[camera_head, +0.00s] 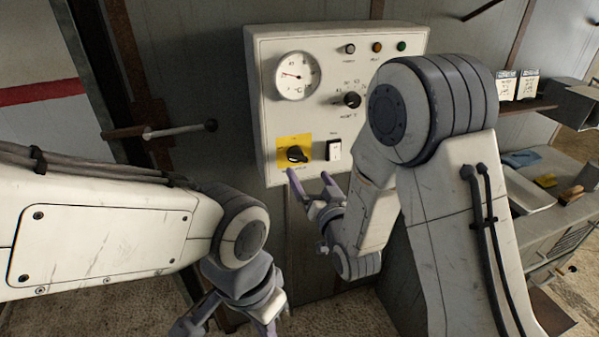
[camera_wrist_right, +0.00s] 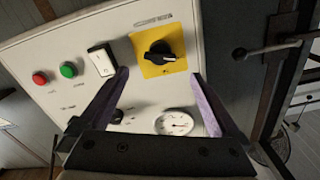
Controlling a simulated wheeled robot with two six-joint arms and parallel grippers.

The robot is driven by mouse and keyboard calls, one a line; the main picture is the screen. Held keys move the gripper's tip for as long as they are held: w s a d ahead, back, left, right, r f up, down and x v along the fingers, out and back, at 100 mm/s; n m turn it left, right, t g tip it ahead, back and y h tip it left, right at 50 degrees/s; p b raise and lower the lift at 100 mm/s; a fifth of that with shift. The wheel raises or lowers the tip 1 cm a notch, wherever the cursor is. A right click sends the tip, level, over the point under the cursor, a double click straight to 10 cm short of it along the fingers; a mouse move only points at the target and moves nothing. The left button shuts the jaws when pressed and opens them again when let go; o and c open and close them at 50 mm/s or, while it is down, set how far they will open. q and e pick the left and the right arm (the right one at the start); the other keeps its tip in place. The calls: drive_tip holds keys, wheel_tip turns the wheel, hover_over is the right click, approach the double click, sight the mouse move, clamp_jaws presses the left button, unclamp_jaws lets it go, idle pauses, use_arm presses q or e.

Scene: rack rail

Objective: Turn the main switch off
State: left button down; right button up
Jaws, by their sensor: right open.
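The main switch, a black rotary knob (camera_head: 297,154) on a yellow plate (camera_head: 284,143), sits low on the white control panel (camera_head: 330,70). Its handle lies roughly crosswise; the plate's lettering is too small to read. In the right wrist view the knob (camera_wrist_right: 158,53) shows ahead, between the fingertips in the picture. My right gripper (camera_head: 309,176) is open and empty, just below and in front of the knob, apparently apart from it; its fingers also show in the right wrist view (camera_wrist_right: 160,76). My left gripper (camera_head: 228,325) is low at the bottom edge, fingers spread, tips partly cut off.
A white rocker switch (camera_head: 334,150) sits close beside the yellow plate. A dial knob (camera_head: 352,99), a round gauge (camera_head: 297,75) and small coloured lamps (camera_head: 377,47) are higher on the panel. A lever (camera_head: 170,131) juts out left of the panel. A cluttered bench (camera_head: 550,220) stands at right.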

sight(298, 159)
drive_tip(key=p+x, duration=0.2)
drive_tip(key=x, duration=0.4)
drive_tip(key=shift+w+r, duration=0.15)
drive_tip(key=shift+w, duration=0.2)
drive_tip(key=shift+w+a+p, duration=0.25)
drive_tip(key=shift+w+p, duration=0.15)
drive_tip(key=shift+w, duration=0.2)
drive_tip(key=c, duration=1.4)
drive_tip(key=n+b, duration=0.1)
drive_tip(key=b, duration=0.1)
drive_tip(key=n+b, duration=0.2)
drive_tip(key=b, duration=0.1)
drive_tip(key=shift+a+f, duration=0.1)
drive_tip(key=shift+f, duration=0.25)
drive_tip(key=shift+r+n+b, duration=0.25)
drive_tip(key=shift+n+b, duration=0.1)
drive_tip(key=shift+n, duration=0.15)
